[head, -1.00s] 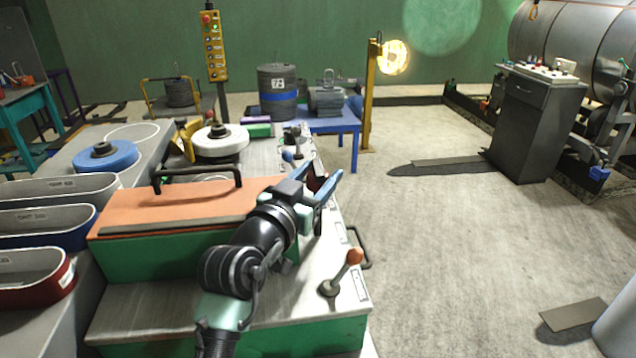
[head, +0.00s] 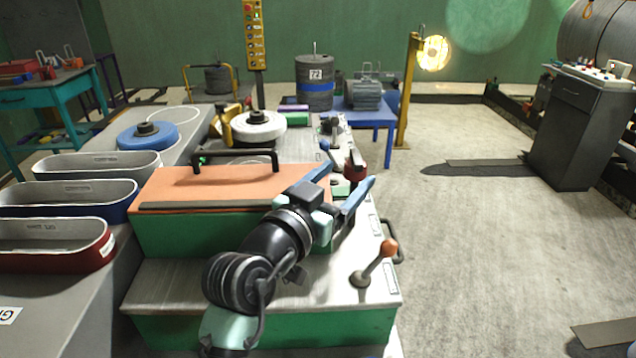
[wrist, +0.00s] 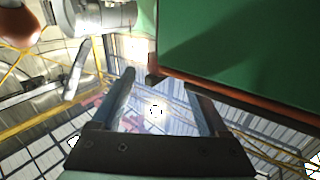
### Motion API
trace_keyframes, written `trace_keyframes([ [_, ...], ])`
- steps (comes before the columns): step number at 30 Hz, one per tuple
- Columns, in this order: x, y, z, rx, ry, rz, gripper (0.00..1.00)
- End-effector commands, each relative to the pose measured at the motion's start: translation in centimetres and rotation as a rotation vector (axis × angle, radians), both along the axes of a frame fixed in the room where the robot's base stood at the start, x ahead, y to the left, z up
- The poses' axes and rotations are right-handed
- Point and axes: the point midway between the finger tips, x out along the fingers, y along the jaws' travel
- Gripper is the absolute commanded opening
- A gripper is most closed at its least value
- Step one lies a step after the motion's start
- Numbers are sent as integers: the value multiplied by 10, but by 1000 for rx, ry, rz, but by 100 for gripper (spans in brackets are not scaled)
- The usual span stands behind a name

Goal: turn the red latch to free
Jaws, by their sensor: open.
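The red latch (head: 360,171) is a small red and dark part on the machine's top, beyond the right end of the orange lid. In the head view it shows just past and between the fingertips of my gripper (head: 346,180). Its exact angle is too small to tell. My gripper is open, with two blue fingers apart and nothing held. I cannot tell whether a finger touches the latch. In the wrist view my gripper (wrist: 160,88) is also open, with an empty gap. I cannot make out the latch for certain there.
The orange lid (head: 220,183) with a black handle lies left of my gripper. A lever with an orange knob (head: 388,248) stands at the front right. A white spool (head: 262,128) and a blue table (head: 375,118) are behind. The floor to the right is open.

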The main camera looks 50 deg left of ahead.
Motion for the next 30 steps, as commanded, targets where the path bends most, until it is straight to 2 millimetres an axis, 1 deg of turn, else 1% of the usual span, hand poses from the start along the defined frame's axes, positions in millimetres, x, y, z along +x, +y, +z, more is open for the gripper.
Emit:
trace_keyframes([
  [1,-12,-2,-2,-1,-1,4,77],
  [6,-45,-11,-2,-2,-2,4,77],
  [9,-60,-15,-2,-1,-1,3,77],
  [12,-71,-18,-1,-1,-1,2,77],
  [15,-78,-20,0,0,0,1,77],
  [18,-80,-21,0,1,0,1,77],
  [30,-80,-21,0,0,0,0,77],
])
